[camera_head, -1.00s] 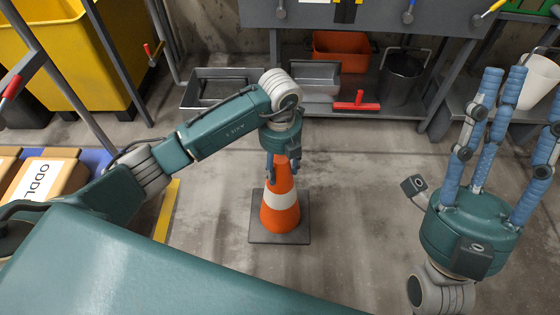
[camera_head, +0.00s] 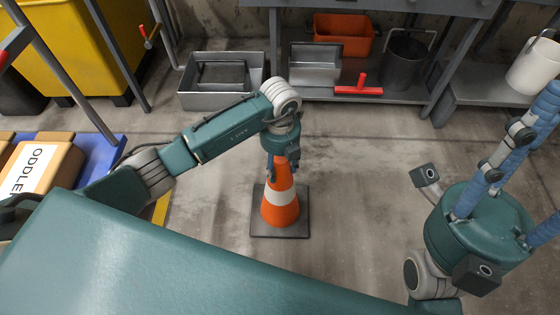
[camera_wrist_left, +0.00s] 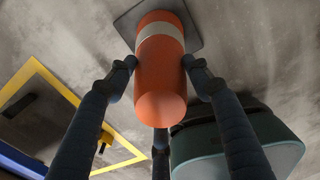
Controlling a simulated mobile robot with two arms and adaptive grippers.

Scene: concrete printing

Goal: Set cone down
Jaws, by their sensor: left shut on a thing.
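The orange cone (camera_head: 281,207) has a white band and a dark square base (camera_head: 262,228). It is upright over the concrete floor in the middle of the head view; I cannot tell whether its base touches the floor. My left gripper (camera_head: 283,168) is shut on the cone's upper part from above. In the left wrist view its blue fingers surround the cone (camera_wrist_left: 160,85), whose base lies at the far end. My right gripper (camera_head: 508,150) is at the right with its fingers spread and empty; its fingertips are partly out of frame.
Boxes on a blue pallet (camera_head: 104,155) stand left. The floor right of the cone is clear.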

